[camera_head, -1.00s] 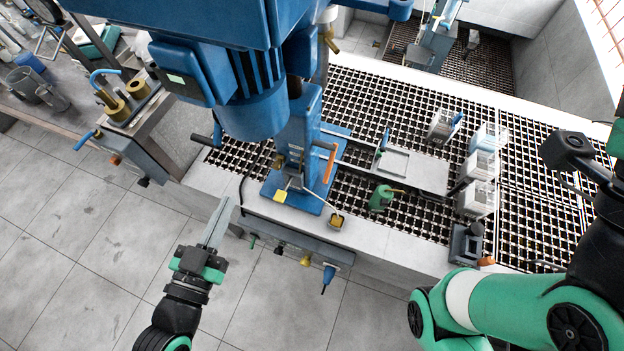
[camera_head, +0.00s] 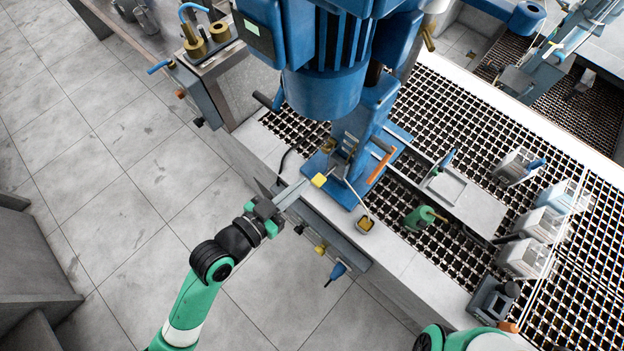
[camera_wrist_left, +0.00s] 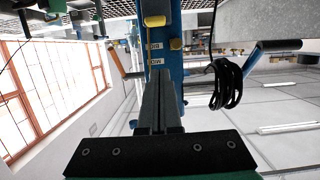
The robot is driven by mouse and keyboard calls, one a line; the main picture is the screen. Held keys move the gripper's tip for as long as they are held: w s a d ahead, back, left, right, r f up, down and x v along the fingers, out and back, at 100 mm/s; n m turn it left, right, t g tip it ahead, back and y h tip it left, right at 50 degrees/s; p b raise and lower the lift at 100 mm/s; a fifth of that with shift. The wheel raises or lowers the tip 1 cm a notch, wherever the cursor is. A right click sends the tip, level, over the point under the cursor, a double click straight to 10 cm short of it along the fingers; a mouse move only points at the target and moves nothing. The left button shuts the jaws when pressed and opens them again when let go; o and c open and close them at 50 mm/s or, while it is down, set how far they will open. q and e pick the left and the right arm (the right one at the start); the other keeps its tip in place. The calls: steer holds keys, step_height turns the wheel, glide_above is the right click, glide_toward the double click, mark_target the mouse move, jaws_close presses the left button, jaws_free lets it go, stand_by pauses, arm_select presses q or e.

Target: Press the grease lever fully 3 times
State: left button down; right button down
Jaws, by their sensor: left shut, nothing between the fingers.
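A yellow pad (camera_head: 319,180) sits at the front of the blue machine base (camera_head: 345,188), on what looks like the end of a short lever; I take it for the grease lever. My left gripper (camera_head: 306,184) is shut and empty, with its grey fingertips just left of this pad. Whether they touch it cannot be told. My right gripper is out of view.
An orange handle (camera_head: 381,166) and a blue motor (camera_head: 325,85) are on the machine. A small yellow-topped block (camera_head: 365,224) and a green can (camera_head: 419,217) stand to the right. A control panel (camera_head: 335,238) is below the ledge. Open floor lies left.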

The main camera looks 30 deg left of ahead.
mark_target(327, 174)
arm_select(q)
steer(key=w+d+f+b, duration=0.1)
steer(key=w+f, duration=0.3)
steer(key=f, duration=0.1)
steer(key=shift+w, duration=0.25)
steer(key=shift+f, duration=0.15)
